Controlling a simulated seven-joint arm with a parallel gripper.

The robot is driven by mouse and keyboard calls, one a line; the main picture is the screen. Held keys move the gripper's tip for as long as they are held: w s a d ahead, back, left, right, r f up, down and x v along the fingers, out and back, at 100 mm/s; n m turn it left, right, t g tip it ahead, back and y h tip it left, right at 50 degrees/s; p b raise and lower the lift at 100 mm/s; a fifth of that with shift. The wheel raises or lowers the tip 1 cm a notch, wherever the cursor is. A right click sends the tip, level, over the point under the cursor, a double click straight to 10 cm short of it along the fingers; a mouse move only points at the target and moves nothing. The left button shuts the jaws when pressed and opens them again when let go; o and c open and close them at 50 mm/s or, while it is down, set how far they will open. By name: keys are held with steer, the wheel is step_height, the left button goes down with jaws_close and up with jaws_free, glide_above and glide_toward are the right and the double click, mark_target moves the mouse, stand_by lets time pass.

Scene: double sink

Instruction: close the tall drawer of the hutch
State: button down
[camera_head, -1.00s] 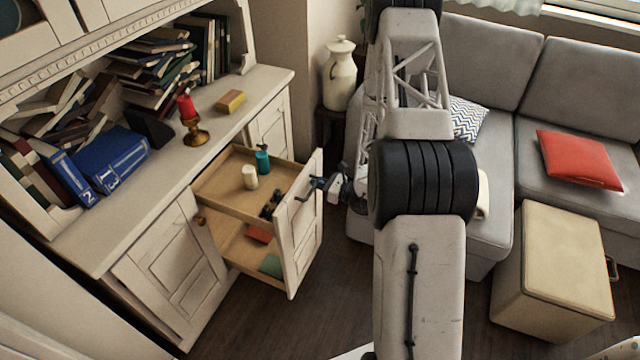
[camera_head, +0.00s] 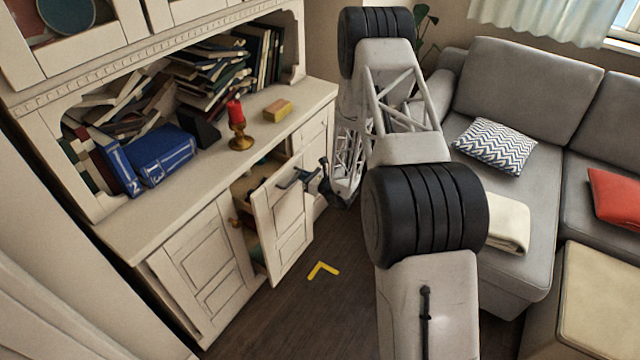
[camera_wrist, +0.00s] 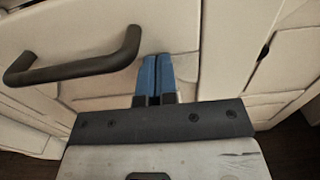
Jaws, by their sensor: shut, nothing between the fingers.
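The hutch's tall drawer (camera_head: 284,235) stands partly open, with its white panelled front out from the cabinet. A narrow strip of its inside shows behind the front; most of its contents are hidden. Its dark bar handle (camera_head: 296,177) is near the top of the front. In the wrist view the handle (camera_wrist: 75,66) is at the left. My gripper (camera_wrist: 157,62) is shut and empty, its blue fingers side by side just right of the handle, at the drawer front. I cannot tell for sure whether they touch it. In the head view my gripper (camera_head: 318,178) is beside the handle.
The hutch counter (camera_head: 190,190) holds a red candle in a brass holder (camera_head: 238,125), a yellow block (camera_head: 278,110) and leaning books (camera_head: 165,155). A yellow corner mark (camera_head: 322,270) lies on the bare floor. A grey sofa (camera_head: 530,90) stands at the right.

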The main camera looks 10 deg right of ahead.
steer(key=x, duration=1)
steer(key=shift+w+a, duration=0.25)
steer(key=shift+w, duration=0.05)
steer(key=shift+a+r, duration=0.1)
steer(key=shift+a, duration=0.05)
steer(key=v, duration=1.5)
